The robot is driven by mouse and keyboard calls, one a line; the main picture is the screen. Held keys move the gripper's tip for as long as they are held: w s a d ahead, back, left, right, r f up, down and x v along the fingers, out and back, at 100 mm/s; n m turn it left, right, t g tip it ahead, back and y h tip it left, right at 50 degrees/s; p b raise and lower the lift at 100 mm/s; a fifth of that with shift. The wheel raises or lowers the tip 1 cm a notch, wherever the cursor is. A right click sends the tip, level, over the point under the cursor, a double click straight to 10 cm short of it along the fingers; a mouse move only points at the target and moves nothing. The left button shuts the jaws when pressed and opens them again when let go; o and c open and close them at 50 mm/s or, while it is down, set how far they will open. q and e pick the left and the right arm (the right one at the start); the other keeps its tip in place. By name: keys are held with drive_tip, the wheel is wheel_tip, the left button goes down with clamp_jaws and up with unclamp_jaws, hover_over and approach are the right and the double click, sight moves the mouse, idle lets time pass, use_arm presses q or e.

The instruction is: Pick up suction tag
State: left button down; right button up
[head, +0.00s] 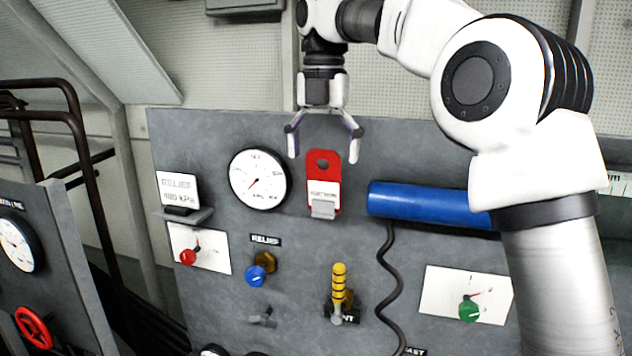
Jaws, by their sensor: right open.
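A red and white tag (323,170) with a hole near its top hangs on the grey panel, its lower end at a small light-grey clip or holder. The print on it is too small to read, so I cannot tell for sure that it is the suction tag. My right gripper (323,150) points down with its two fingers spread, one at each side of the tag's red top. It looks open and empty; I cannot tell how far in front of the panel the fingers are. My left gripper is not in view.
A red handwheel (34,328) is at lower left.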

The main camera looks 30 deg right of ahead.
sight(326, 182)
drive_tip(key=shift+s+d+f+p, duration=0.15)
drive_tip(key=shift+s+f, duration=0.25)
drive_tip(key=shift+f, duration=0.25)
drive_tip(key=shift+s+d+f+p, duration=0.15)
drive_tip(key=shift+s+f, duration=0.2)
drive_tip(key=shift+f, duration=0.25)
drive_tip(key=w+f, duration=0.2)
drive_tip(key=shift+f, duration=0.3)
drive_tip(key=shift+w+f, duration=0.15)
drive_tip(key=shift+w, duration=0.15)
drive_tip(key=shift+a, duration=0.1)
drive_tip(key=shift+s+r, duration=0.2)
drive_tip(key=shift+s, duration=0.05)
drive_tip(key=c, duration=0.5)
drive_tip(key=shift+s+r, duration=0.1)
drive_tip(key=shift+s, duration=0.2)
drive_tip(key=c, duration=0.5)
drive_tip(key=shift+s, duration=0.15)
drive_tip(key=shift+w, duration=0.25)
